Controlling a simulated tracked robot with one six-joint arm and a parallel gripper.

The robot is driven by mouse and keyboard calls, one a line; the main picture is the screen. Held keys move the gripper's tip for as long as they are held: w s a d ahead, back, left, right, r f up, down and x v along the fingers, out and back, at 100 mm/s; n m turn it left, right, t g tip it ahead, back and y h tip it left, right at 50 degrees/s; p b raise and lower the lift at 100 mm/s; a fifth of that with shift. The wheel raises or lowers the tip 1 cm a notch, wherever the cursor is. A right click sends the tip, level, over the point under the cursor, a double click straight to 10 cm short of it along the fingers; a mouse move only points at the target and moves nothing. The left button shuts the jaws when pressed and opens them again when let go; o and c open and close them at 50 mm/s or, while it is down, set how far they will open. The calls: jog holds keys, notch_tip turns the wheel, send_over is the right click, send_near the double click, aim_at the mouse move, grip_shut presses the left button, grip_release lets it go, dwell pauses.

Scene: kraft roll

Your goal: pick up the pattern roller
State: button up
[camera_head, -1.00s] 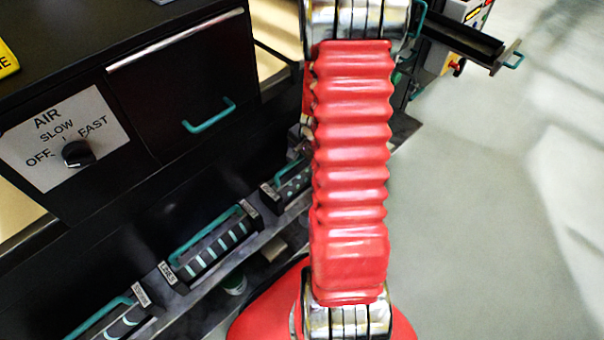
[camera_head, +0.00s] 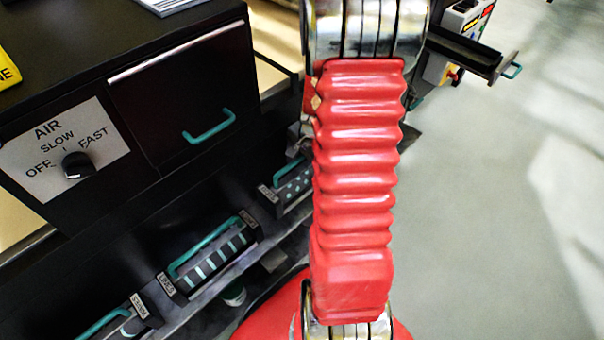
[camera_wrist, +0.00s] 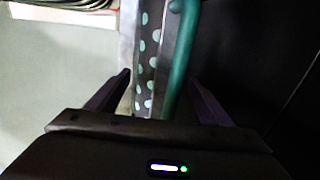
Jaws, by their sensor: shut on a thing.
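The pattern roller with pale dots (camera_head: 292,190) shows in the head view just left of my red arm, which hides its right end. It has a teal handle, which shows in the wrist view (camera_wrist: 184,60) beside the dotted face. My gripper (camera_wrist: 160,77) has one dark finger on each side of the roller and handle, and it is shut on the roller. In the head view my gripper is hidden behind the arm. The dotted roller sits slightly above the line of its neighbours.
A roller with stripes (camera_head: 210,260) and another roller (camera_head: 125,325) lie along the lower rack. A black cabinet with a teal-handled door (camera_head: 185,95) and an air knob (camera_head: 77,165) stands above. A black tray (camera_head: 465,50) juts out at the upper right. Floor at right is clear.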

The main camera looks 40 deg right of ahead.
aim_at(302, 156)
jog(key=shift+r, duration=2.75)
